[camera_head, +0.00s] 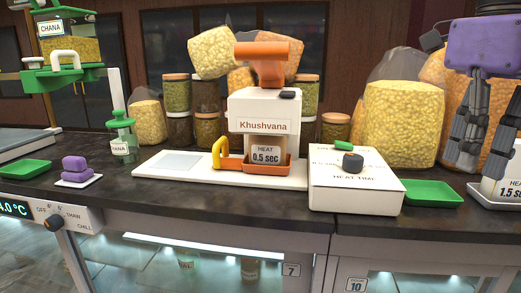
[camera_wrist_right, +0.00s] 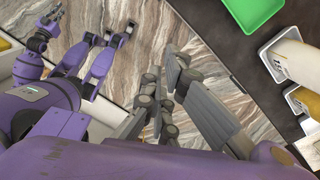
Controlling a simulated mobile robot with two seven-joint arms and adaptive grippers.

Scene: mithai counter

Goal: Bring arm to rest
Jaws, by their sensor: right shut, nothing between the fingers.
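My right gripper (camera_head: 472,170) hangs at the right of the head view, in front of the popcorn-like yellow bags, with its grey fingers pointing down. It is shut and holds nothing. In the right wrist view its grey fingers (camera_wrist_right: 168,105) show over a marbled floor. The head view does not show my left gripper. Purple and grey jointed parts of my own body show at the left of the right wrist view, but I cannot tell how the left fingers stand.
Jars and bags line the back. The dark counter's front edge (camera_head: 300,220) is clear.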

